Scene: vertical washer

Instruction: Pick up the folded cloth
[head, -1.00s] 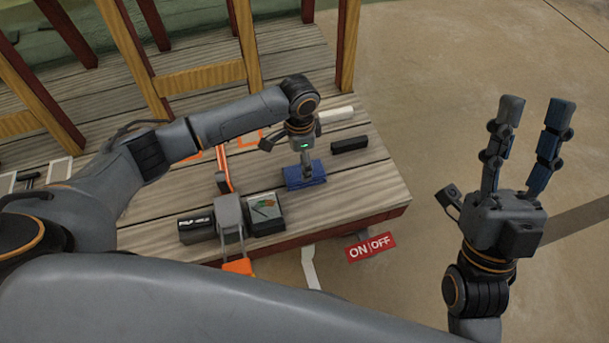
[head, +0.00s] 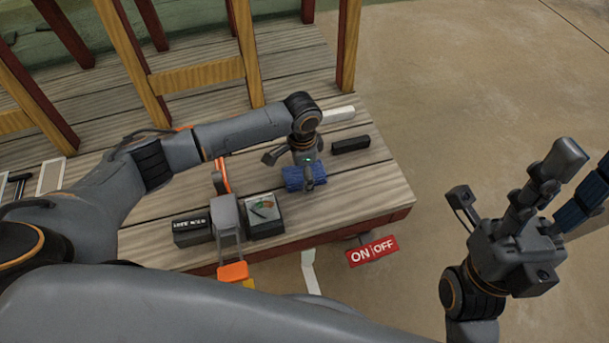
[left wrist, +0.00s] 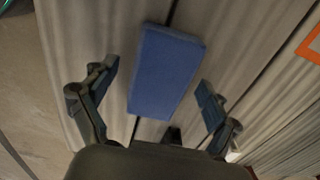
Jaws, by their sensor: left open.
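The folded cloth (head: 294,178) is a small blue block lying on the wooden platform near its front edge. My left gripper (head: 309,184) points down over it and hides part of it. In the left wrist view the cloth (left wrist: 166,72) lies between the spread fingers of the open left gripper (left wrist: 157,80), with gaps on both sides. I cannot tell the exact height of the fingertips above the boards. My right gripper (head: 588,160) is raised at the right, with its fingers apart and nothing between them.
A black block (head: 350,145) and a white block (head: 338,114) lie behind and right of the cloth. A gauge box (head: 264,216), a grey clamp-like part (head: 228,215) and a black box (head: 192,228) stand to its left. A red ON/OFF sign (head: 372,251) is at the front edge.

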